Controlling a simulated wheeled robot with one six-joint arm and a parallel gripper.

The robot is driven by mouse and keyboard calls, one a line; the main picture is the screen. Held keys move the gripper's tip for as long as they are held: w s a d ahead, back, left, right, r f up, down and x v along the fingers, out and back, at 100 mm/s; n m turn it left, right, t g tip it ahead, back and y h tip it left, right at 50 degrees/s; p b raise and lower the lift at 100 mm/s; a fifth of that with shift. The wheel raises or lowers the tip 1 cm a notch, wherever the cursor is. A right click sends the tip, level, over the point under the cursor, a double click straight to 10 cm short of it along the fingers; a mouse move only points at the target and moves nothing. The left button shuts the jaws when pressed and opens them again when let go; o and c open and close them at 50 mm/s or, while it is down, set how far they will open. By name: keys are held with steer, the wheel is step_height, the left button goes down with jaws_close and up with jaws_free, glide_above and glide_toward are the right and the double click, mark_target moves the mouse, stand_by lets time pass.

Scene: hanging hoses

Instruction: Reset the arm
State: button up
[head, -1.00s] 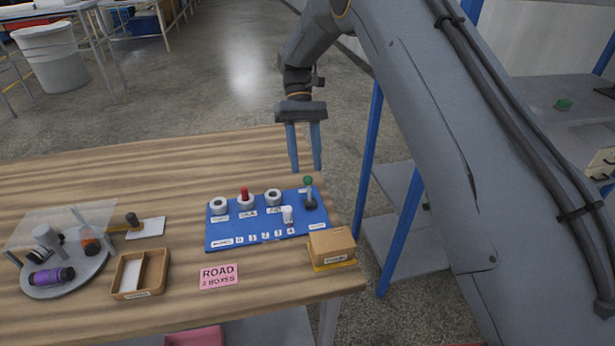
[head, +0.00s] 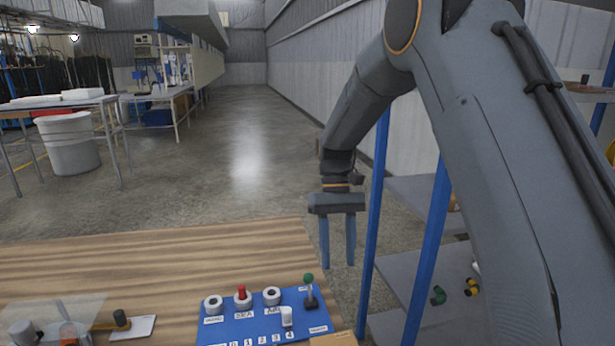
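My gripper (head: 338,243) hangs from my arm at the right of the head view, with its two blue fingers pointing down. The fingers stand apart with nothing between them. It appears above the back right edge of the wooden table (head: 150,262), behind the blue panel (head: 240,326). My arm is bent, coming down from the upper right.
The blue panel carries white rings, one with a red peg (head: 241,292), and a green-knobbed lever (head: 309,288). A blue-posted shelf (head: 412,245) stands close at the right. Open floor (head: 230,170) lies behind the table. A bin (head: 70,142) stands far left.

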steer(key=s+d+f+m+t, duration=0.1)
steer(key=s+d+t, duration=0.1)
steer(key=s+d, duration=0.4)
steer(key=s+d+f+m+t, duration=0.1)
steer(key=s+d, duration=0.5)
steer(key=s, duration=0.8)
steer(key=shift+d+m+t, duration=0.15)
steer(key=shift+m+t, duration=0.65)
steer(key=shift+t, duration=0.4)
